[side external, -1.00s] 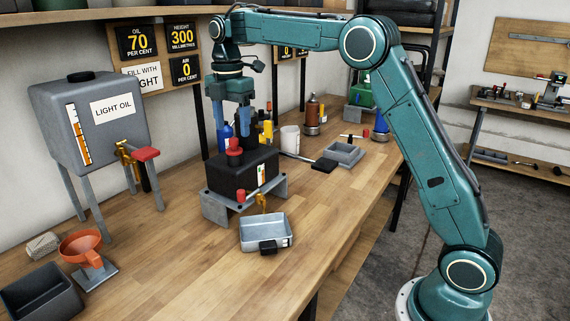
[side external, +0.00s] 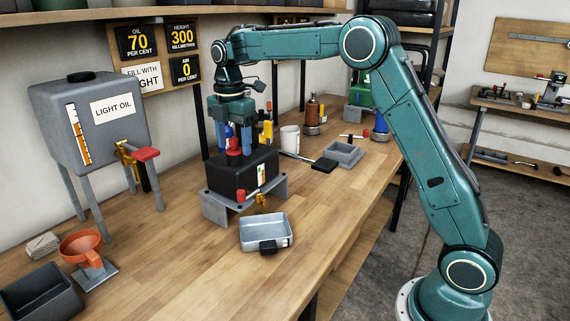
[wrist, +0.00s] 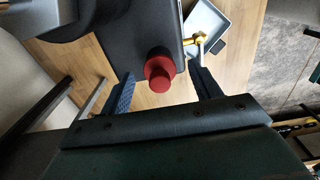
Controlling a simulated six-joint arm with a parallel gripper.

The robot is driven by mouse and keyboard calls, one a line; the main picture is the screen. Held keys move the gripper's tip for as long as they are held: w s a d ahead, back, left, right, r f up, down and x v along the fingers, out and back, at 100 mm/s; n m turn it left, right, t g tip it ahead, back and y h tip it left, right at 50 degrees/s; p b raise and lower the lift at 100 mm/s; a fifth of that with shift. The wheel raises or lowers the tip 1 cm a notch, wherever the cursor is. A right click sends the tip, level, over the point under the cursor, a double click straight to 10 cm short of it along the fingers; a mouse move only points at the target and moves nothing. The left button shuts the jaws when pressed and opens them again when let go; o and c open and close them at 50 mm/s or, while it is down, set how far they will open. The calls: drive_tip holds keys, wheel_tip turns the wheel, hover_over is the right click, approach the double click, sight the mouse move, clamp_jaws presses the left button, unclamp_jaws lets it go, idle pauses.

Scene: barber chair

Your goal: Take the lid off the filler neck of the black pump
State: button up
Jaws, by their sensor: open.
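The black pump (side external: 241,172) stands on a grey metal stand (side external: 238,205) on the bench. Its red lid (side external: 234,146) sits on top, on the filler neck. My gripper (side external: 234,150) points down over the pump with its fingers on either side of the lid. In the wrist view the red lid (wrist: 160,70) lies between the open fingers of my gripper (wrist: 162,82), with a gap to each finger. The neck under the lid is hidden.
A grey drain tray (side external: 265,232) sits in front of the pump, below a brass tap (side external: 262,202). A light oil tank (side external: 90,120) and an orange funnel (side external: 80,245) stand at the left. A white cup (side external: 290,139) and bottles stand behind.

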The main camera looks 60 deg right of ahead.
sight(233, 139)
drive_tip(key=c, duration=1.1)
drive_tip(key=shift+o, duration=0.2)
drive_tip(key=shift+r, duration=0.15)
drive_tip(key=shift+r, duration=4.85)
